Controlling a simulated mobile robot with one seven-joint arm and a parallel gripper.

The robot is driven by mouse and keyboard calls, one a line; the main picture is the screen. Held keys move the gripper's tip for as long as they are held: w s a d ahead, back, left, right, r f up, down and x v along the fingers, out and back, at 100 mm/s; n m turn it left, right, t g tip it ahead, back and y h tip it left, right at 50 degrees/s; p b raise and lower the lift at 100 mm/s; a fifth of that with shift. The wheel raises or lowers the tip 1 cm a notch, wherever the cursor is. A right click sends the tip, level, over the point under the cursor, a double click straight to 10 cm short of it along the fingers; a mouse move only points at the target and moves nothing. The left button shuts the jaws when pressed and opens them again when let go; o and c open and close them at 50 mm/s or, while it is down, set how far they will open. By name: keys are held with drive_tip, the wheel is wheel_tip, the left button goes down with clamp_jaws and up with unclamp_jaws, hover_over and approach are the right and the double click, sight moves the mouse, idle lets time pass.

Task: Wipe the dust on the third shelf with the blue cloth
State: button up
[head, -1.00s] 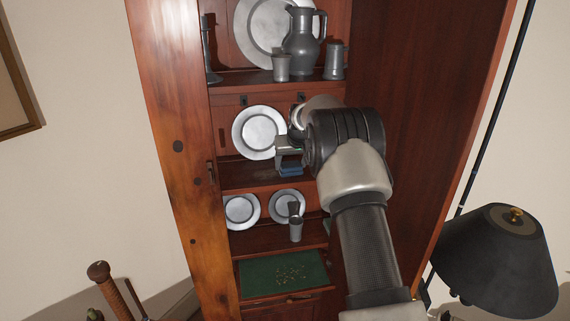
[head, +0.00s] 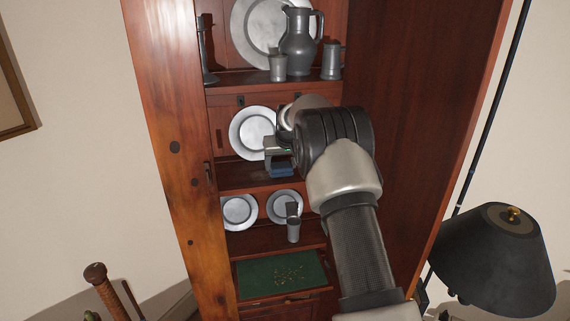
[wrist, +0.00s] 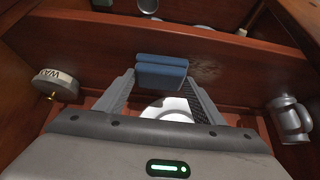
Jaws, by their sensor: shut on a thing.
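My gripper (head: 279,156) is inside the cabinet, at the shelf with a single upright plate. It is shut on the blue cloth (head: 281,171), a folded pad that hangs low over the shelf board (head: 236,177). In the wrist view the cloth (wrist: 162,68) sits between the fingertips (wrist: 161,80), close to a reddish wood board (wrist: 85,50). I cannot tell whether the cloth touches the wood. A faint dark speckled patch, perhaps dust, shows just right of the cloth in the wrist view. My arm hides the right part of this shelf in the head view.
A pewter plate (head: 251,132) stands left of my gripper. A jug (head: 298,45) and tankards stand above; two plates and a cup (head: 293,228) stand below. The wrist view shows a wax tin (wrist: 55,84) and a tankard (wrist: 290,118). A lamp (head: 496,258) stands right.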

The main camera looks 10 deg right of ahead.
drive_tip(key=shift+s+a+f, duration=0.1)
drive_tip(key=shift+a, duration=1.7)
drive_tip(key=shift+a+f, duration=0.1)
drive_tip(key=shift+a, duration=3.35)
drive_tip(key=shift+r, duration=0.15)
drive_tip(key=shift+w+d, duration=0.2)
drive_tip(key=shift+d, duration=1.7)
drive_tip(key=shift+d+f, duration=0.2)
drive_tip(key=shift+d, duration=3.4)
drive_tip(key=shift+d+r, duration=0.2)
drive_tip(key=shift+d, duration=1.55)
drive_tip(key=shift+a+f+b, duration=0.15)
drive_tip(key=shift+a+b, duration=0.15)
drive_tip(key=shift+a, duration=6.95)
